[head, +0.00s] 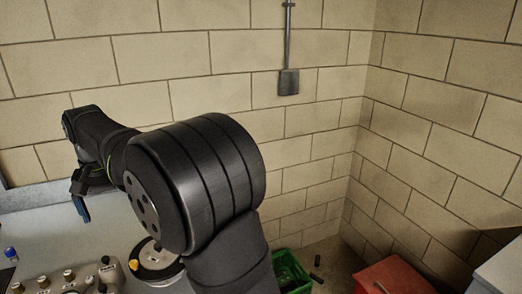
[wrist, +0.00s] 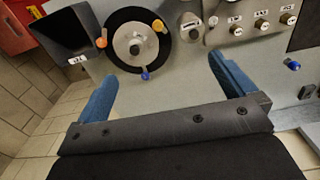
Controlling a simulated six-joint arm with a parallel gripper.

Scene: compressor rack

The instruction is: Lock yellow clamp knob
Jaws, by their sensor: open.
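The yellow clamp knob (wrist: 158,25) sits on the rim of a round black disc with a pale metal centre (wrist: 135,45), at the disc's upper right in the wrist view. An orange knob (wrist: 100,42) is on the rim's left and a blue knob (wrist: 145,75) at its bottom. In the head view, a yellow knob (head: 133,264) shows beside the disc (head: 157,256), which my arm partly covers. My gripper (wrist: 162,72) is open and empty, its two blue fingers wide apart; the blue knob appears between them. In the head view my gripper (head: 82,207) is over the panel's back area, apart from the disc.
A grey lever knob (wrist: 190,26) stands next to the disc, with a row of small labelled knobs (wrist: 262,25) beyond it. Another blue knob (wrist: 293,65) is at the right. A green crate (head: 288,274) and red box (head: 395,277) stand on the floor. A block wall backs the panel.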

